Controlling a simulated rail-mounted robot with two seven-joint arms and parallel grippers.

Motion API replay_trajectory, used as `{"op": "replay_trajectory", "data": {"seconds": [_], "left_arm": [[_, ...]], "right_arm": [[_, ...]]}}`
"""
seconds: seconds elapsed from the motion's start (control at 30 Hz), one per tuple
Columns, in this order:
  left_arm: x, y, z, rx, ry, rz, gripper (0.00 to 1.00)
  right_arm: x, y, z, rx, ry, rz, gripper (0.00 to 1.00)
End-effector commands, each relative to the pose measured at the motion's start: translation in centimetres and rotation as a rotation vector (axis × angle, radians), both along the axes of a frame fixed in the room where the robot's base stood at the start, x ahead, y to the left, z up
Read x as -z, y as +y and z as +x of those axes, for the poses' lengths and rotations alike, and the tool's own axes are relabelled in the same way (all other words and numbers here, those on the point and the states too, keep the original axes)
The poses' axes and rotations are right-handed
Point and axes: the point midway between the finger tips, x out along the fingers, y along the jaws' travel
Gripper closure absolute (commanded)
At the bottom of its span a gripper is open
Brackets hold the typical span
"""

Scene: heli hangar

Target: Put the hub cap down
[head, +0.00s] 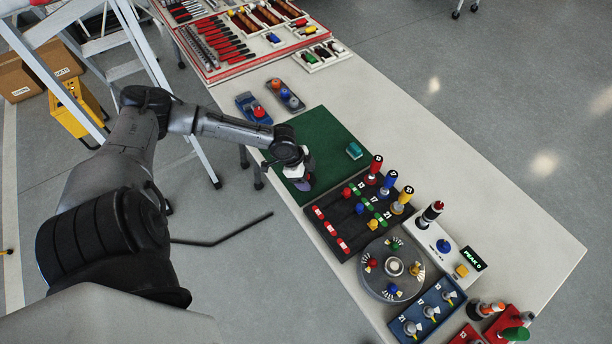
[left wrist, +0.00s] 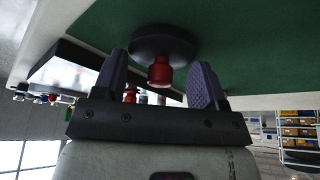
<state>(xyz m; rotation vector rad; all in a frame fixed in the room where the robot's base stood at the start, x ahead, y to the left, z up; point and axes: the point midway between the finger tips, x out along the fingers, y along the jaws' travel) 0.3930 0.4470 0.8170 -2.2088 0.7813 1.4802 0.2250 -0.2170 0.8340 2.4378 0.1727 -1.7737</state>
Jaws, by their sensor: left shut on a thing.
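My left gripper (head: 302,180) is low over the near part of the green mat (head: 322,135) in the head view. In the left wrist view its two purple-padded fingers (left wrist: 160,82) stand on either side of a dark round disc with a red knob at its middle, which I take as the hub cap (left wrist: 150,42). In the head view the gripper hides the disc. My right gripper is not in view.
A teal object (head: 354,150) lies on the mat's right side. Two small trays with coloured knobs (head: 286,96) stand beyond it. A dark board with coloured pegs (head: 345,215) and a round grey turntable (head: 375,280) are on the near side. The table's right strip (head: 450,150) is clear.

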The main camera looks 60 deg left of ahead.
Motion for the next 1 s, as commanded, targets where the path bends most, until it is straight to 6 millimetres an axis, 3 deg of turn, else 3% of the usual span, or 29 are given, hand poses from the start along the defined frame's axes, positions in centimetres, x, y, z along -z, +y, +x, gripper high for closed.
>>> {"op": "replay_trajectory", "data": {"seconds": [0.33, 0.37, 0.6, 0.87, 1.0], "left_arm": [[0.2, 0.0, 0.0, 0.0, -0.001, 0.001, 0.58], [0.2, 0.0, 0.0, 0.001, -0.001, 0.001, 0.32], [0.1, 0.0, 0.0, 0.0, -0.001, 0.001, 0.09], [0.0, 0.0, 0.0, 0.001, -0.001, 0.001, 0.09], [-1.3, 0.3, -0.3, 0.0, -0.001, 0.002, 0.09]], "right_arm": [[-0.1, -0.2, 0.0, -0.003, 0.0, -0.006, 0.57], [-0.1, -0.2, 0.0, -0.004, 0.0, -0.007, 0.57], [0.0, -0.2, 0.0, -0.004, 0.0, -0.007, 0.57], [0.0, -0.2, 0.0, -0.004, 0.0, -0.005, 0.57], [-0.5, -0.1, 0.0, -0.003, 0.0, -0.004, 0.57]]}}
